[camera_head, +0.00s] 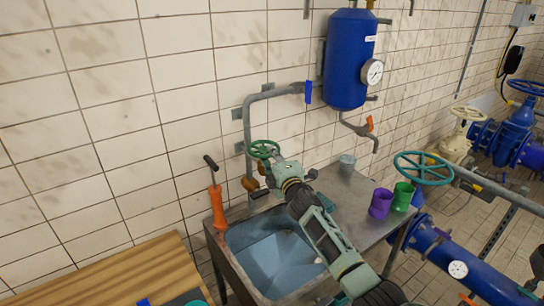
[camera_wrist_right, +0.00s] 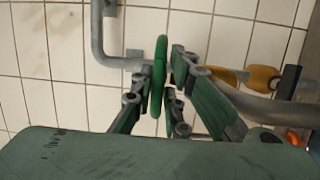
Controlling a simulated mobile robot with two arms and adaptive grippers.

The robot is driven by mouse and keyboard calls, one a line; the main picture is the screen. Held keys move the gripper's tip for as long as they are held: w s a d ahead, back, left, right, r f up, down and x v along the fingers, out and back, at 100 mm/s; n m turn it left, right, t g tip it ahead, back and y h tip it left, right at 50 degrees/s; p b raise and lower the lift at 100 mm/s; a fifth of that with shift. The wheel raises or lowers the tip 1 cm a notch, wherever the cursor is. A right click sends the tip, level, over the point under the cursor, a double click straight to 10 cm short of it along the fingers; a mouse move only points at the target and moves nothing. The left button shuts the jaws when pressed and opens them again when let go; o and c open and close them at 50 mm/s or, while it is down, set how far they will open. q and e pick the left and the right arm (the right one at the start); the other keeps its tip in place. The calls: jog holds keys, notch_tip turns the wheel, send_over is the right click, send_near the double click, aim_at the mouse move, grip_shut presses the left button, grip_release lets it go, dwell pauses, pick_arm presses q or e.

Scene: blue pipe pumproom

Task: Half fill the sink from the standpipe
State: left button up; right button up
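The metal sink (camera_head: 232,262) is set in a steel counter below the wall pipes. Its basin looks blue; I cannot tell the water level. A grey standpipe (camera_head: 247,130) runs up the wall behind it, with a green handwheel (camera_head: 263,149) low on it. My right gripper (camera_head: 272,165) is at this handwheel. In the right wrist view the handwheel (camera_wrist_right: 158,75) shows edge-on between the fingers of my right gripper (camera_wrist_right: 161,85), which close in on both sides of its rim. My right arm covers part of the sink and any outlet there. My left gripper is out of view.
An orange tool with a black handle (camera_head: 217,208) stands at the sink's left corner. A blue tank (camera_head: 348,60) hangs above. A wooden table (camera_head: 110,275) is lower left.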

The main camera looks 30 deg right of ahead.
jog(key=o, duration=0.4)
jog(key=shift+w+d+r, duration=0.1)
jog(key=shift+d+r, duration=0.1)
jog(key=shift+r, duration=0.3)
jog(key=shift+c, duration=0.2)
jog(key=shift+f, duration=0.2)
jog(key=shift+s+f, duration=0.2)
jog(key=shift+s, duration=0.3)
jog(key=s+a, duration=0.1)
jog(key=s, duration=1)
jog(key=shift+a+f, duration=0.15)
dwell(1.9)
